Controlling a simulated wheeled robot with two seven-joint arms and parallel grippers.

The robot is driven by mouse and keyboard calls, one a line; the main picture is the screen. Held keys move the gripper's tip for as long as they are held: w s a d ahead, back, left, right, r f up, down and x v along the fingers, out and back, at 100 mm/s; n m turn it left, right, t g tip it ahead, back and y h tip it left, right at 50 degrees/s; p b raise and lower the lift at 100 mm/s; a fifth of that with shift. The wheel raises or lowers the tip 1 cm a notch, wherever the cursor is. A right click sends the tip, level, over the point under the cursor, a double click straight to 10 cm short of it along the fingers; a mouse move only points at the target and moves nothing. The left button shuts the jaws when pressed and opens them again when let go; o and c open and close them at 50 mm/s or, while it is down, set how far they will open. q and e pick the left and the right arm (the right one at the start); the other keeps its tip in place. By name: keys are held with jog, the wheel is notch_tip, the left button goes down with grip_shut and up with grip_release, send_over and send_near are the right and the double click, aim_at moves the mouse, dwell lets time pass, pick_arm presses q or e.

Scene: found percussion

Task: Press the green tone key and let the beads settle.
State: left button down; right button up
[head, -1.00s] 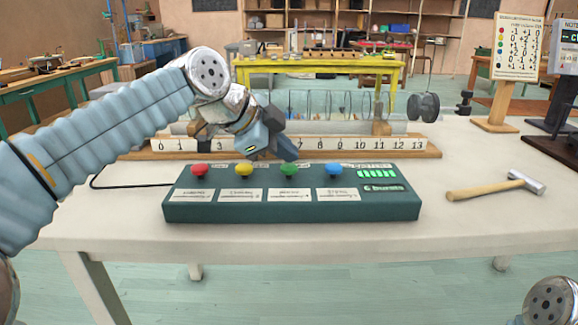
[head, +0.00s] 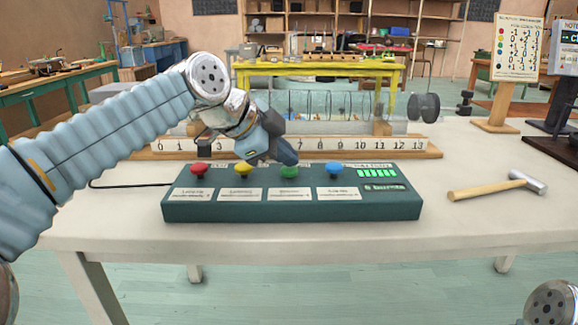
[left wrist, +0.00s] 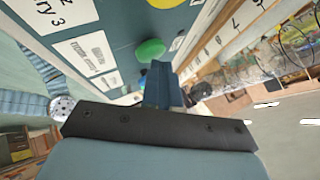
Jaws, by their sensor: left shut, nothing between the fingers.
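The green tone key (head: 289,173) is a round knob on top of the dark teal key box (head: 290,209), between the yellow and blue keys. My left gripper (head: 288,157) is shut and empty, with its fingertips just above and behind the green key. I cannot tell whether they touch it. The left wrist view shows the green key (left wrist: 150,51) just beyond the shut blue fingers (left wrist: 160,80). A clear ringed tube (head: 330,104) lies behind the numbered scale; individual beads are too small to make out. My right gripper is out of view.
The red key (head: 199,170), yellow key (head: 243,170) and blue key (head: 333,169) share the box. A numbered scale (head: 350,146) runs behind it. A hammer (head: 498,188) lies on the right of the pale table (head: 470,225). The table's front right is clear.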

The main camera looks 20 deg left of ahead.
aim_at(285, 170)
pick_arm(q)
jog(key=shift+f, duration=0.3)
jog(key=shift+r, duration=0.1)
dwell(0.3)
jog(key=shift+r+p, duration=0.9)
jog(key=shift+r, duration=0.2)
notch_tip(285, 170, up, 5)
jog(key=p, duration=0.4)
